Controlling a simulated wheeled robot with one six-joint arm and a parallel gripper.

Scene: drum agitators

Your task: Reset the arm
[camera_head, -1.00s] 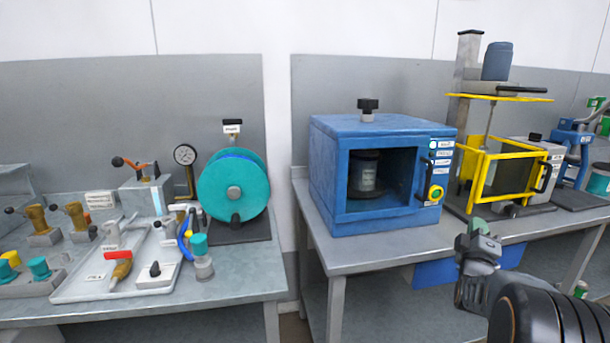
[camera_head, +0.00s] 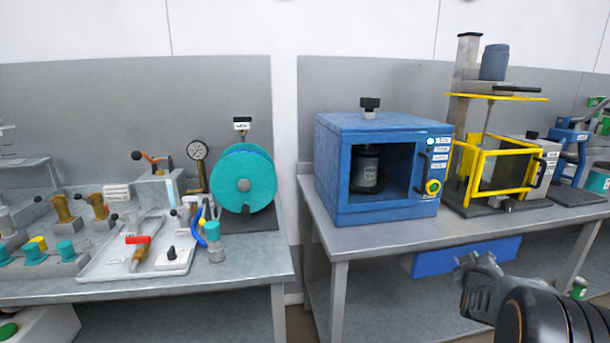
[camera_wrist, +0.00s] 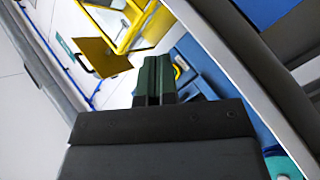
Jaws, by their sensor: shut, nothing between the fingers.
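My gripper (camera_head: 466,262) is at the lower right of the head view, in front of the right bench's front edge and apart from everything on it. In the wrist view its two dark green fingers (camera_wrist: 154,78) are together with nothing between them. The blue box machine (camera_head: 362,218) stands on the right bench with its front open and a dark drum (camera_head: 367,170) inside.
The right bench (camera_head: 400,238) has a bare strip along its front. A blue panel (camera_head: 465,257) hangs below its edge, close behind my gripper. A gap separates the benches.

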